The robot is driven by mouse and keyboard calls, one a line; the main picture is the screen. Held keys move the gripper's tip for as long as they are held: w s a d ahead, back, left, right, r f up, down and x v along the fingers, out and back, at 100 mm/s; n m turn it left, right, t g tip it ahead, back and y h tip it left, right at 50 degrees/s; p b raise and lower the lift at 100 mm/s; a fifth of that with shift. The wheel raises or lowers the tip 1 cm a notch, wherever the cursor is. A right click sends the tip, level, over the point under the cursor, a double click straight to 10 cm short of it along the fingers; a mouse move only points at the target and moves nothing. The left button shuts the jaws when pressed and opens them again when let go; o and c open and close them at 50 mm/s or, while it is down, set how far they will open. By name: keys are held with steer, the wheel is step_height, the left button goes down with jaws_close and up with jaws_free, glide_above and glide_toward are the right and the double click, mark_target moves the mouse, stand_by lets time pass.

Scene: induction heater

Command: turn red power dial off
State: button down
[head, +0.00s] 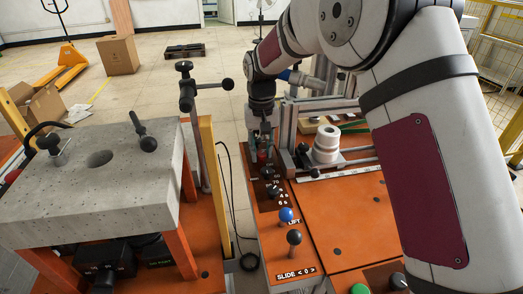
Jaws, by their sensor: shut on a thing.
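My gripper (262,150) points down at the far end of the dark control strip (257,190) on the orange bench. It is shut on the red power dial (263,157), of which only a little red shows between and below the fingers. The dial's pointer and its markings are hidden by the fingers, so I cannot tell its setting.
Other black knobs, a blue lift knob (286,215) and a dark slide knob (294,238) stand nearer on the bench. A white cylindrical part (327,145) is to the right. A concrete-topped stand (95,185) is left, across a gap.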

mark_target(261, 154)
steer(key=shift+n, duration=0.5)
steer(key=c, duration=1.3)
jaws_free()
steer(key=shift+r, duration=0.1)
step_height(261, 154, up, 12)
steer(key=shift+s, duration=0.1)
